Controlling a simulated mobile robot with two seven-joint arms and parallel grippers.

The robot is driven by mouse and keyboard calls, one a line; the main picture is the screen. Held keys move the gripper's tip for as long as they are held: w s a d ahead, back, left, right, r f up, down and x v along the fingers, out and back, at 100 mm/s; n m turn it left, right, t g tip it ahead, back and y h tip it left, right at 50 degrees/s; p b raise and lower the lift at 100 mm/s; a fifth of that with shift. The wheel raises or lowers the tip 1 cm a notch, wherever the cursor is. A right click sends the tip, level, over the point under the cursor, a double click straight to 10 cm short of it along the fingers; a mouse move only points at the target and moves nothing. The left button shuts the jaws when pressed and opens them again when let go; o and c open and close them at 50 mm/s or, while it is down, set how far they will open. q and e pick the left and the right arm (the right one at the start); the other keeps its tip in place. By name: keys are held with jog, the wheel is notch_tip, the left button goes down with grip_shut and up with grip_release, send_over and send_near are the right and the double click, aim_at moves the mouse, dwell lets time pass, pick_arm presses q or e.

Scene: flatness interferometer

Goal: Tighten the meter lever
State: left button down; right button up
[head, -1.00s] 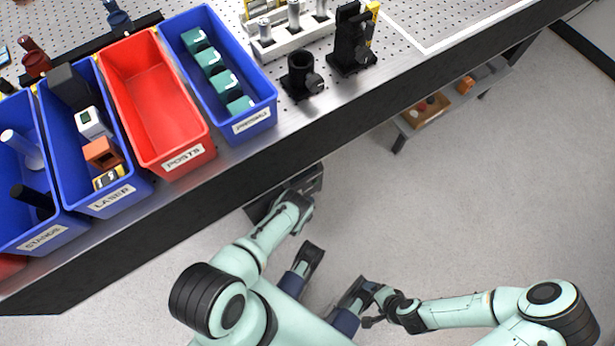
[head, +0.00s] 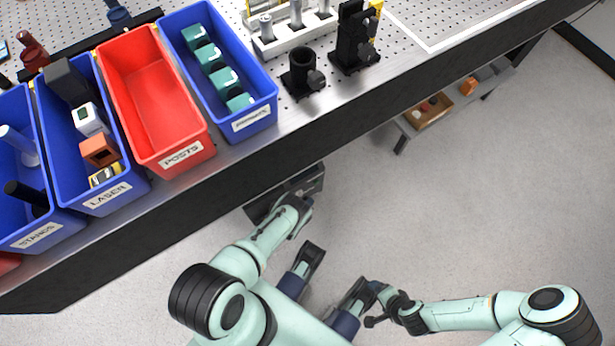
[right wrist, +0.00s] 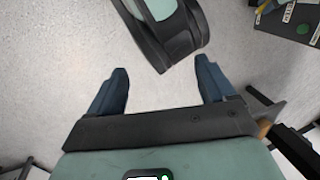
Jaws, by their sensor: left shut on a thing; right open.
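A dark box (head: 312,183), which looks like the meter, sits under the front edge of the bench, partly in shadow. My left gripper (head: 303,202) is at the near side of this box and is shut on a small part there. That part looks like the meter lever, but the gripper hides it. My right gripper (head: 369,305) is apart from the box, over the floor at lower centre. In the right wrist view its two blue fingers (right wrist: 163,88) are spread wide with nothing between them. A labelled dark box (right wrist: 298,18) shows at that view's top right.
The bench carries a red posts bin (head: 150,90), a blue laser bin (head: 128,195), a blue bin of teal parts (head: 262,98) and black mounts (head: 303,75). A low shelf (head: 405,135) stands under the bench at right. The floor (head: 480,200) at right is clear.

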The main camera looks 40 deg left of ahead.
pick_arm(q)
jog(key=c, duration=1.1)
grip_release()
jog(key=shift+p+v, duration=2.75)
jog(key=shift+v, duration=4)
pick_arm(e)
jog(key=s+a+r+g, duration=0.1)
jog(key=s+a+r, duration=0.1)
jog(key=s+r, duration=0.3)
jog(key=shift+s+r+g+y, duration=0.2)
jog(key=shift+r+g+y, duration=0.1)
jog(key=shift+r+g, duration=0.1)
